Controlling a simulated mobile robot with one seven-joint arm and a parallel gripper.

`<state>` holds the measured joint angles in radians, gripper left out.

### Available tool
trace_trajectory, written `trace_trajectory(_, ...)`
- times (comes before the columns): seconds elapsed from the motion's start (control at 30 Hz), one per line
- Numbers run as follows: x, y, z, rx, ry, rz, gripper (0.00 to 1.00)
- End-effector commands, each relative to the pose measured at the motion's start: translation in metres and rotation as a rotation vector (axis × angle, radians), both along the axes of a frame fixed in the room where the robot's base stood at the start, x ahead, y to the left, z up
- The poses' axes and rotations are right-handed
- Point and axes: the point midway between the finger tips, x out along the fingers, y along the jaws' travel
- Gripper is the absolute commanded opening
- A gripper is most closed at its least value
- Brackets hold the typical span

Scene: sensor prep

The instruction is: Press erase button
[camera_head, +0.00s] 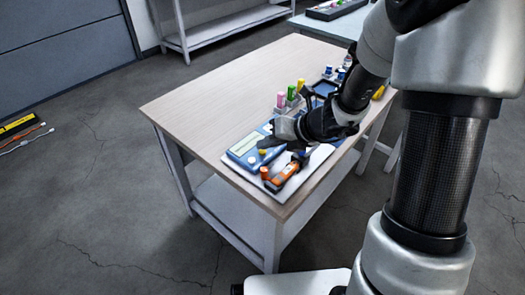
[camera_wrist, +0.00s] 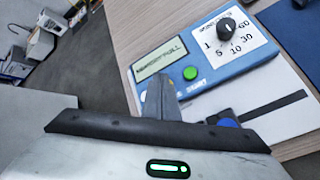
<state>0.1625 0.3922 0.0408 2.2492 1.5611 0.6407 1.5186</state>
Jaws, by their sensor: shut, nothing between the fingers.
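A blue device (camera_head: 243,153) with a pale display lies near the front left of the table. In the wrist view, the blue device (camera_wrist: 240,68) shows a display (camera_wrist: 160,59), a green button (camera_wrist: 190,73) and a black knob (camera_wrist: 227,27) on a numbered dial. Lettering beside the green button is only partly readable. In the head view a small yellow spot (camera_head: 262,152) shows just under my fingertips; I cannot tell if it is the erase button. My gripper (camera_head: 265,144) is shut and empty, low over the device. Its finger (camera_wrist: 163,97) hides the device's lower left part.
An orange-and-black tool (camera_head: 286,173) and an orange-capped item (camera_head: 264,173) lie close to my gripper, on a pale sheet. Pink, green and yellow capped pieces (camera_head: 290,96) stand behind it. The table's (camera_head: 220,88) left and back are clear.

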Motion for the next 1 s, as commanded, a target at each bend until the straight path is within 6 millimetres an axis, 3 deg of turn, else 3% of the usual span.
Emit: trace_trajectory(1.0,-0.0002,0.0001,-0.0075,0.0,0.001,0.001,0.0)
